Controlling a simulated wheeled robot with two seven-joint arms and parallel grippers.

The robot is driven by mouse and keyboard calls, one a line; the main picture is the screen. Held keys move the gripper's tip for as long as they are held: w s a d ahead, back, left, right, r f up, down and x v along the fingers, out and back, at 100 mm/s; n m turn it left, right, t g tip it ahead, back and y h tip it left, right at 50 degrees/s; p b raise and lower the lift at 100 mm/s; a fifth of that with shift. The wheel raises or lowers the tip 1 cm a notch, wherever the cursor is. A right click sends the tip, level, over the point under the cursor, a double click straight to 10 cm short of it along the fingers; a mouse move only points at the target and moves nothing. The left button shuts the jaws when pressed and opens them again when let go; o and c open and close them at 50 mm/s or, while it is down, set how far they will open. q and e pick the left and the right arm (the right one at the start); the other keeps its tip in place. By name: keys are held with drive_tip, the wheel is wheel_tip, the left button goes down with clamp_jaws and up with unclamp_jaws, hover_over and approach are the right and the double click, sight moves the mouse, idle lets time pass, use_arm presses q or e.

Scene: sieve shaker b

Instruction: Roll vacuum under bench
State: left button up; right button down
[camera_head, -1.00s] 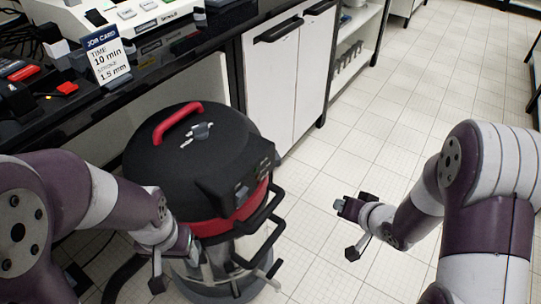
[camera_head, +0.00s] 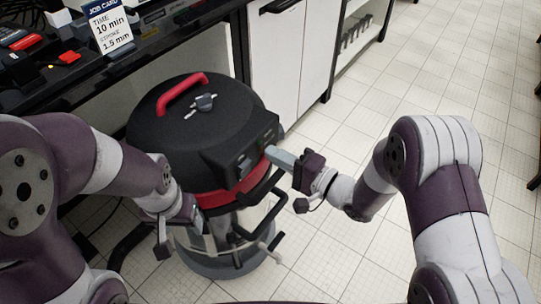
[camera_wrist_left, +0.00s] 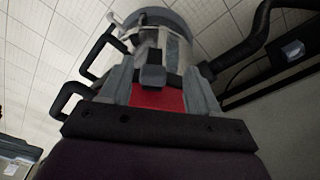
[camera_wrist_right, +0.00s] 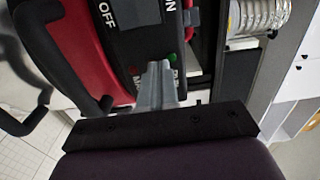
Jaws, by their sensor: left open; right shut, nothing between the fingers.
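The vacuum (camera_head: 205,140) is a black-topped drum with a red handle, a red band and a silver lower body. It stands on the floor by the bench (camera_head: 110,75). My left gripper (camera_wrist_left: 155,85) is open against the vacuum's lower front, with the red band and a black latch showing between its fingers. In the head view my left gripper (camera_head: 190,225) is partly hidden by my arm. My right gripper (camera_head: 283,158) is shut and empty, its tips at the vacuum's control panel. The right wrist view shows the tips (camera_wrist_right: 157,85) beside the panel's red and green lights.
White cabinets (camera_head: 290,65) stand right of the open space under the bench, with an open shelf beyond. A job card (camera_head: 107,25) and equipment sit on the bench top. A black hose (camera_head: 125,245) lies at the vacuum's left.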

drive_tip(key=shift+x, duration=1)
use_arm(q)
drive_tip(key=shift+f, duration=0.35)
use_arm(e)
drive_tip(key=shift+a, duration=0.1)
